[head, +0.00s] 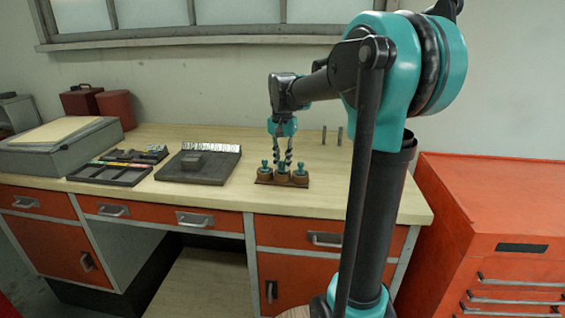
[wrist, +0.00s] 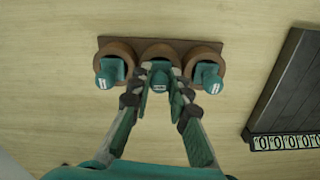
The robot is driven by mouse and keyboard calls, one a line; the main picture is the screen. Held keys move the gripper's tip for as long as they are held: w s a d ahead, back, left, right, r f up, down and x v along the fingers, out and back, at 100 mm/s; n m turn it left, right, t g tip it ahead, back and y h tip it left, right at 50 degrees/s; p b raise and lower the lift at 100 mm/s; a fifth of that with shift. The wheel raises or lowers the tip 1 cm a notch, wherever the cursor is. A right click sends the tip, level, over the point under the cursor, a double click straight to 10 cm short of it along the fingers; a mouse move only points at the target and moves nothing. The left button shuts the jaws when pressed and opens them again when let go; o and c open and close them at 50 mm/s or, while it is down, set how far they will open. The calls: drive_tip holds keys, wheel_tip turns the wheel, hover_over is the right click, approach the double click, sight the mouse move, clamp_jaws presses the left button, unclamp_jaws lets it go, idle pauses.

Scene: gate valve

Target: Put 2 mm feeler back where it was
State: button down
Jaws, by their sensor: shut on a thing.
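A small dark wooden rack (wrist: 138,42) holds three round brown cups in a row, near the front edge of the bench. A teal feeler with a small white label stands at the left cup (wrist: 108,72) and another at the right cup (wrist: 207,74) in the wrist view. My gripper (wrist: 160,73) is shut on the middle teal feeler (wrist: 159,82), which is at the middle cup. I cannot tell whether it is fully seated. The labels are too small to read. In the head view my gripper (head: 283,161) points straight down over the rack (head: 264,182).
A dark plate (head: 170,170) with a grey block and a row of pale numbered pieces lies left of the rack. A compartment tray (head: 122,177) lies further left. Two small grey pins (head: 324,135) stand behind right.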

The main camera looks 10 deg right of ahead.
sight(283, 160)
drive_tip(key=shift+f, duration=0.1)
drive_tip(key=c, duration=1.4)
unclamp_jaws()
drive_tip(key=shift+c, duration=0.2)
wheel_tip(283, 160, up, 12)
